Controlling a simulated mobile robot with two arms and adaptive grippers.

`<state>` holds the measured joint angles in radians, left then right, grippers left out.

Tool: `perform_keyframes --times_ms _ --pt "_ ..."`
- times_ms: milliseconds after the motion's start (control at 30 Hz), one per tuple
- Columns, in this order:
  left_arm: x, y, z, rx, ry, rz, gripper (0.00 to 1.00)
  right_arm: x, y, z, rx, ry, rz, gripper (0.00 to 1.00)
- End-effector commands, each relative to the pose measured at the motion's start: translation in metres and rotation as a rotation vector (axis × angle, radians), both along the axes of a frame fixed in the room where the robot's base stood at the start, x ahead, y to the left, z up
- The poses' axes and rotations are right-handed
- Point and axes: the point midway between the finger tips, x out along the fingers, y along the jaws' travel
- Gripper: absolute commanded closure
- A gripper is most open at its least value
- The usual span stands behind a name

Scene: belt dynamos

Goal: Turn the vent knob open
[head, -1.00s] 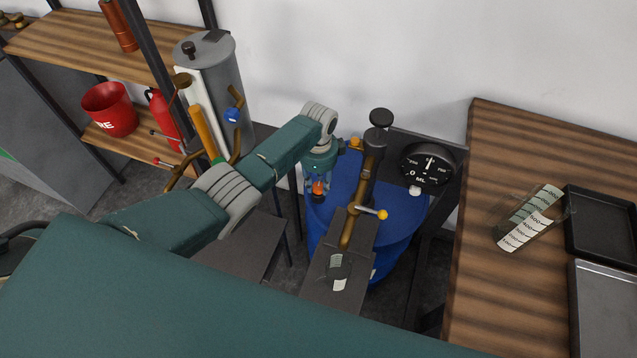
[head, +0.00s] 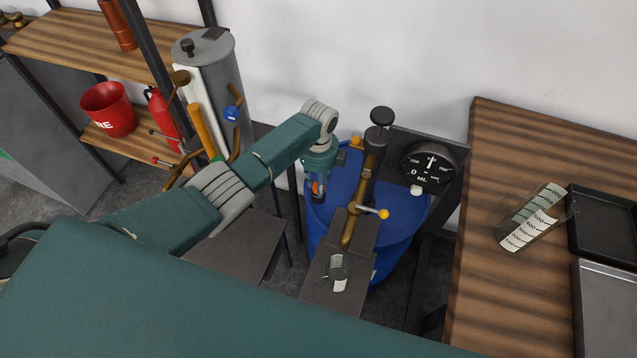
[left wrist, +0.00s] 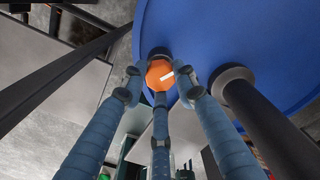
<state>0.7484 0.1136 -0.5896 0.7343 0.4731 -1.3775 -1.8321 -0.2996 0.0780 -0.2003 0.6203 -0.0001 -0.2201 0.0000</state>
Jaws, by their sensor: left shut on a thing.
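The orange vent knob (left wrist: 160,73) with a white stripe sits at the edge of the blue drum (left wrist: 215,40) in the left wrist view. Three blue fingers of my left gripper (left wrist: 161,86) are closed around the knob. In the head view my left gripper (head: 318,188) points down at the left edge of the drum (head: 400,235), and only a bit of orange shows between its fingers. The white stripe slants up to the right in the left wrist view. My right gripper is not in view.
A brown pump with a black knob (head: 382,117) and a yellow-tipped lever (head: 383,213) rises from the drum, right of my gripper. A black gauge (head: 428,163) is behind.

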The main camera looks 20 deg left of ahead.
Motion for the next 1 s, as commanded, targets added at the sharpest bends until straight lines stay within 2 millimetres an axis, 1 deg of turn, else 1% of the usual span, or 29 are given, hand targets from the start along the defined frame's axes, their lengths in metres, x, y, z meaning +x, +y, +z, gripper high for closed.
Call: perform_keyframes --times_ms 500,533,600,800,867,1000 --pt "0.0001 -0.0003 0.0000 -0.001 -0.001 -0.018 0.97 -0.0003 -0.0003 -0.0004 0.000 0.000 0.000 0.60" --pt "0.0001 -0.0003 0.0000 -0.001 -0.001 -0.018 0.65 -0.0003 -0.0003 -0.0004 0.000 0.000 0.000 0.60" --pt "0.0001 -0.0003 0.0000 -0.001 -0.001 -0.017 0.52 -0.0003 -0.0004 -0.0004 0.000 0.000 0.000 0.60" --pt "0.0001 -0.0003 0.0000 -0.001 -0.001 -0.016 0.52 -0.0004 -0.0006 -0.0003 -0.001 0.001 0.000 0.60" --pt "0.0001 -0.0002 0.0002 -0.001 -0.001 -0.016 0.52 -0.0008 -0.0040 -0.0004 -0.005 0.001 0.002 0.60" --pt "0.0011 0.0000 0.0072 -0.002 -0.003 -0.016 0.52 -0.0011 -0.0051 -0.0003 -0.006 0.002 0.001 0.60"
